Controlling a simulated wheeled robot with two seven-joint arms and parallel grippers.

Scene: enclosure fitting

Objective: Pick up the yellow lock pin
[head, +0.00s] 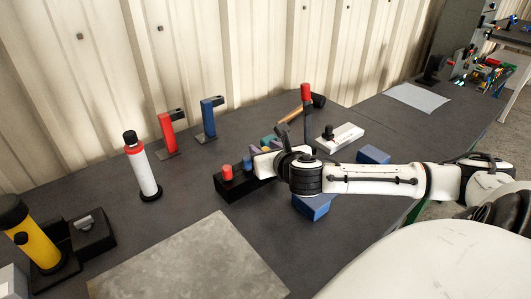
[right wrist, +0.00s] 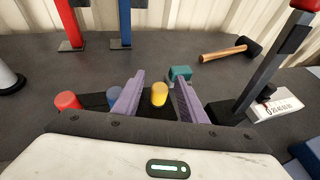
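The yellow lock pin (right wrist: 159,94) stands upright in a black block (right wrist: 153,107) in the right wrist view. My right gripper (right wrist: 157,84) is open, with one purple finger on each side of the pin. Narrow gaps seem to show between the fingers and the pin; whether either touches cannot be told. In the head view the black block (head: 240,184) is partly hidden behind my right gripper and forearm, and the pin is hard to make out there. My left gripper is not in view.
A red pin (right wrist: 67,100), a blue pin (right wrist: 114,94) and a teal piece (right wrist: 180,73) are close to the fingers. A red-topped lever (head: 307,105) stands right of the gripper. A hammer (head: 300,110) lies behind. A grey plate (head: 190,262) lies in front.

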